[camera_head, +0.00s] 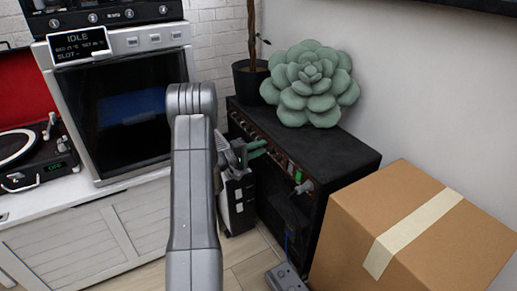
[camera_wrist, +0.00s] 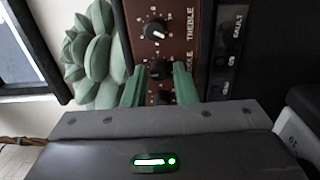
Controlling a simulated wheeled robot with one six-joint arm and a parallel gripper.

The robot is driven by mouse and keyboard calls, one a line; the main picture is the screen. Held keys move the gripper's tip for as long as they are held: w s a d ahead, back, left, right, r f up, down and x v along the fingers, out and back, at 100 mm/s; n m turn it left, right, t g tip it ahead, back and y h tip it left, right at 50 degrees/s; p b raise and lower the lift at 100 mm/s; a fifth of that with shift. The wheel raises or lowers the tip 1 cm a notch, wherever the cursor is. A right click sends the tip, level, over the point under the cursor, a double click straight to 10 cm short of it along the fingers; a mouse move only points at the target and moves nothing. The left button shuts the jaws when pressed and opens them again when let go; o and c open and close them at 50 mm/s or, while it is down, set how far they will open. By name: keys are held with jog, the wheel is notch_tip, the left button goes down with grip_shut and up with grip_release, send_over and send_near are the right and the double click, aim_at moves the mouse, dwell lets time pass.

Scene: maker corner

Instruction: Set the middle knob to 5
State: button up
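The black amplifier (camera_head: 335,148) stands against the wall, with a row of knobs along its brown front panel. In the wrist view the panel (camera_wrist: 183,20) turns sideways. The middle knob (camera_wrist: 160,69) is dark and round, beside a partly covered label; its pointer setting is too dark to read. The treble knob (camera_wrist: 156,30) has a white pointer and sits above it in that view. My gripper (camera_wrist: 160,72) has green fingers, apart, one on each side of the middle knob, with small gaps visible. In the head view my gripper (camera_head: 256,149) is at the panel.
Another knob (camera_wrist: 163,97) lies between the fingers, lower in the wrist view. A green succulent (camera_head: 311,84) sits on the amplifier. A cardboard box (camera_head: 430,235) stands at right. An oven (camera_head: 125,110) and turntable (camera_head: 30,145) are at left. A pedal (camera_head: 287,277) lies on the floor.

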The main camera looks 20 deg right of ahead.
jog(key=a+p, duration=0.3)
jog(key=a, duration=1)
jog(key=shift+s+a+f+p, duration=0.2)
jog(key=shift+s+a+p, duration=0.15)
jog(key=shift+s+a, duration=0.1)
jog(key=shift+d, duration=0.15)
jog(key=w+d+b, duration=0.1)
jog(key=d+b, duration=0.2)
jog(key=d, duration=1)
jog(key=shift+d+r+b, duration=0.25)
jog(key=shift+d+b, duration=0.1)
jog(key=shift+a, duration=0.1)
